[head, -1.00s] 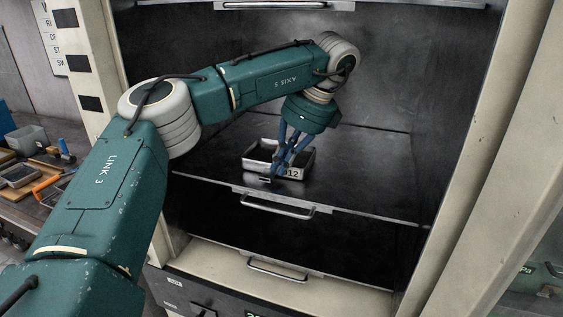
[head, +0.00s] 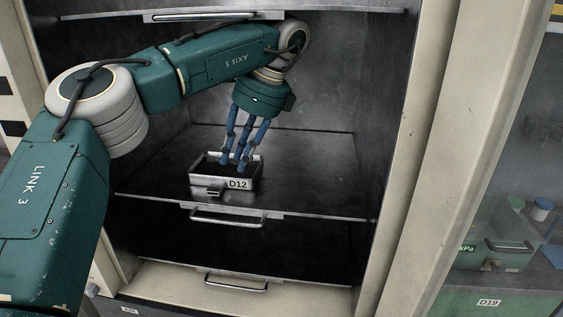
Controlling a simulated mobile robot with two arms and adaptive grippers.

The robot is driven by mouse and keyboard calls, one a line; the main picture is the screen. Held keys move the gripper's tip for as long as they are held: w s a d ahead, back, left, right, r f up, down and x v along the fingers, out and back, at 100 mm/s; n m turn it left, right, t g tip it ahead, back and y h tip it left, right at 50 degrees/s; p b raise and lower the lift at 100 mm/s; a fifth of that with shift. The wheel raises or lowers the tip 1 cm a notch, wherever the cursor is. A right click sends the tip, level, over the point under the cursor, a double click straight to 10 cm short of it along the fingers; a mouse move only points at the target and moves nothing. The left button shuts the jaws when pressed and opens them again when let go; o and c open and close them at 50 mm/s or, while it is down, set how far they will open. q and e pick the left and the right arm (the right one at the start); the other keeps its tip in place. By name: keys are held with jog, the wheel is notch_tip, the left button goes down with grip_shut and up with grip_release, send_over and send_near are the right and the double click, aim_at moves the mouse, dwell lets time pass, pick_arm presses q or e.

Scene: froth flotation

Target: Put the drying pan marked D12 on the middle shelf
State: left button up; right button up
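The drying pan marked D12 (head: 211,184) is a small, shallow metal tray with a white label on its front wall. It sits upright on the middle shelf (head: 310,199) of the dark cabinet, near the shelf's front edge. My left gripper (head: 234,168) points down over the pan from above. Its blue fingers are spread apart, with their tips at or just above the pan's opening; I cannot tell whether they touch it. The fingers do not close on the pan's wall. My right gripper is not in view.
The upper shelf (head: 330,13) edge runs above my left arm. A lower shelf with a handle (head: 237,284) lies below. The cabinet's pale right post (head: 420,130) bounds the opening. The middle shelf is bare right of the pan. A D19 label (head: 488,302) shows at far right.

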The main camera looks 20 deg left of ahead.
pick_arm(q)
jog(key=d, duration=0.3)
jog(key=w+d, duration=0.1)
jog(key=d, duration=0.3)
jog(key=w+d+b, duration=0.1)
jog(key=d, duration=0.3)
jog(key=shift+w+d+f, duration=0.15)
jog(key=shift+f, duration=0.1)
jog(key=shift+f, duration=0.1)
